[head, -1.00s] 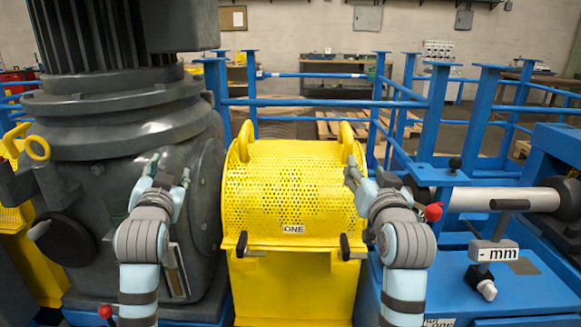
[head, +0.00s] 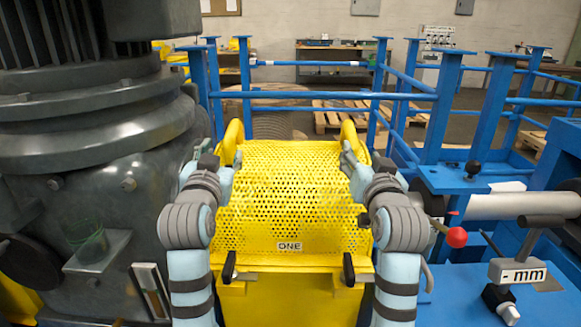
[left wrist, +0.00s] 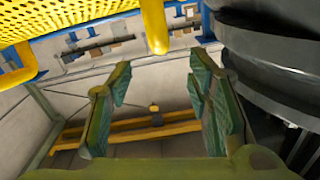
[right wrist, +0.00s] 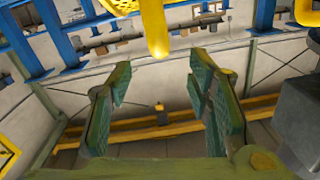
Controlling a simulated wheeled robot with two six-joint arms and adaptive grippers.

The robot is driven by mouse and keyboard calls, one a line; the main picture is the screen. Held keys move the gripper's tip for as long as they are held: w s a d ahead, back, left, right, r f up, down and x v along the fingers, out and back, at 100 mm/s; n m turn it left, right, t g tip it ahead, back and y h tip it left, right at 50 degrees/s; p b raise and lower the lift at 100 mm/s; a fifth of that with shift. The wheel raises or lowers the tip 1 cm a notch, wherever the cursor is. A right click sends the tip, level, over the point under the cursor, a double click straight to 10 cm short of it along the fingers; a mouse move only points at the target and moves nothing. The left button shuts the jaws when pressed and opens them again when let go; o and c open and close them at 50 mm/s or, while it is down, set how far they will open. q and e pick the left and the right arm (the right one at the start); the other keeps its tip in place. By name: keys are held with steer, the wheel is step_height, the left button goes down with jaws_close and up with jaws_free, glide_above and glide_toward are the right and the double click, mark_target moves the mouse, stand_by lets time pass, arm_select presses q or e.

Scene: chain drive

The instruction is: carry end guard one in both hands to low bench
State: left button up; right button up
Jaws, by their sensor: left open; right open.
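End guard one (head: 290,200) is a yellow perforated cover marked "ONE", with a loop handle on each side and two black latches in front. My left gripper (head: 228,165) is beside its left handle (head: 232,138), and my right gripper (head: 352,158) is beside its right handle (head: 352,137). In the left wrist view, the left jaws (left wrist: 157,80) are open, with a yellow handle (left wrist: 155,30) just past the fingertips. The right wrist view likewise shows open jaws (right wrist: 158,80) and a handle (right wrist: 154,32). Contact is not visible. I cannot tell which bench is the low bench.
A large dark grey motor and gearbox (head: 90,130) stands close on the left. Blue frame posts and rails (head: 400,100) stand behind and right. A shaft (head: 495,206) and a gauge marked "mm" (head: 517,272) are at the right. A bench (head: 335,57) and pallets are further back.

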mark_target(233, 130)
arm_select(q)
steer(key=w, duration=1.3)
steer(key=shift+w+r, duration=0.25)
steer(key=shift+w, duration=0.15)
arm_select(e)
steer(key=w, duration=1.3)
steer(key=shift+w+r, duration=0.25)
steer(key=shift+w, duration=0.15)
arm_select(q)
jaws_close()
arm_select(e)
jaws_close()
